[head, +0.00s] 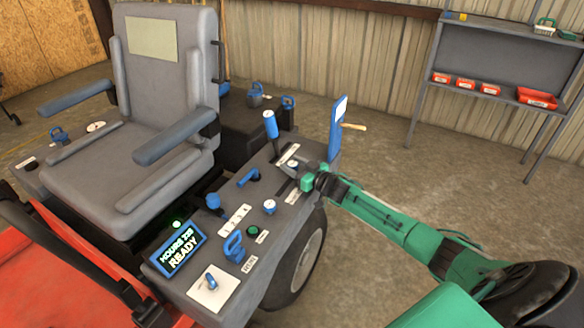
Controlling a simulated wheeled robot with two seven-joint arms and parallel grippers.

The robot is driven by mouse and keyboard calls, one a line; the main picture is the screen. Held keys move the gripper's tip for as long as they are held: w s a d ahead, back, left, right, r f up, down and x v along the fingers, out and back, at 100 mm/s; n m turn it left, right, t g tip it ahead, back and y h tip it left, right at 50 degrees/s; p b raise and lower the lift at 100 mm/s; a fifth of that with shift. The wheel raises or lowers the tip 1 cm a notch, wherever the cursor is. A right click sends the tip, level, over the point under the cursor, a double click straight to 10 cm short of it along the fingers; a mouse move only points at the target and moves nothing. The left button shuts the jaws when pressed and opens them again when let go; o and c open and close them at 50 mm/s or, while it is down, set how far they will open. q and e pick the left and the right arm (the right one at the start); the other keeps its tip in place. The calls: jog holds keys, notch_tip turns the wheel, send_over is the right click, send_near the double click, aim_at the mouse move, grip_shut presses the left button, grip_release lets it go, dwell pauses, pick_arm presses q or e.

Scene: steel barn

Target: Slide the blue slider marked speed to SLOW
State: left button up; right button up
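The grey control console (262,216) beside the seat carries several blue controls. The lettering is too small to read, so I cannot tell which one is the slider marked speed. A tall blue-handled lever (270,125) stands at its far end, with a white label (288,154) beside it. A blue handle (248,177) sits mid-console. My green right gripper (305,181) is over the console's far right edge, close to the label and lever base. It covers part of the panel there, and its fingers are too small to tell open from shut. My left gripper is out of view.
A lit display (178,249) reads READY. A blue upright panel (337,128) rises behind my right gripper. The grey seat (165,80) with blue armrests is at left. A steel bench (490,70) with red bins stands at right, with open floor before it.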

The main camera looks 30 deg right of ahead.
jog(key=shift+o, duration=0.4)
jog(key=shift+f, duration=0.1)
jog(key=shift+s, duration=0.15)
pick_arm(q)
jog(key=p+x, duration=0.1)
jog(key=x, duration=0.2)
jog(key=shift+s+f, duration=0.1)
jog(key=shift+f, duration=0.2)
pick_arm(e)
jog(key=v, duration=1.3)
jog(key=shift+s+d, duration=0.15)
jog(key=shift+s, duration=0.05)
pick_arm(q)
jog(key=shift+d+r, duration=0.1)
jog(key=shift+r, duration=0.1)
